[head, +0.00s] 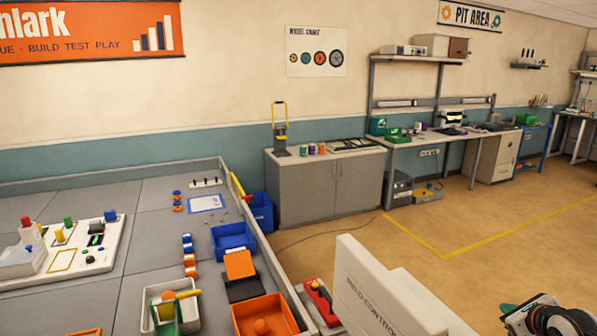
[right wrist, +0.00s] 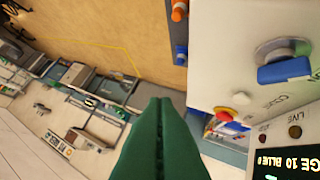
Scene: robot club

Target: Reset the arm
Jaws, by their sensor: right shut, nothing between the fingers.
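My right gripper (head: 550,317) shows at the bottom right corner of the head view, dark and partly cut off by the edge. In the right wrist view its green fingers (right wrist: 160,125) are pressed together with nothing between them. They are apart from the white control panel at the right of that view. My left gripper is not in view.
The white FIELD CONTROL board (head: 385,290) stands left of my right gripper. The wrist view shows a panel with a blue knob (right wrist: 285,70) and a red button (right wrist: 225,113). Bins and parts fill the grey field (head: 150,235) at left. The floor (head: 480,265) beyond is clear.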

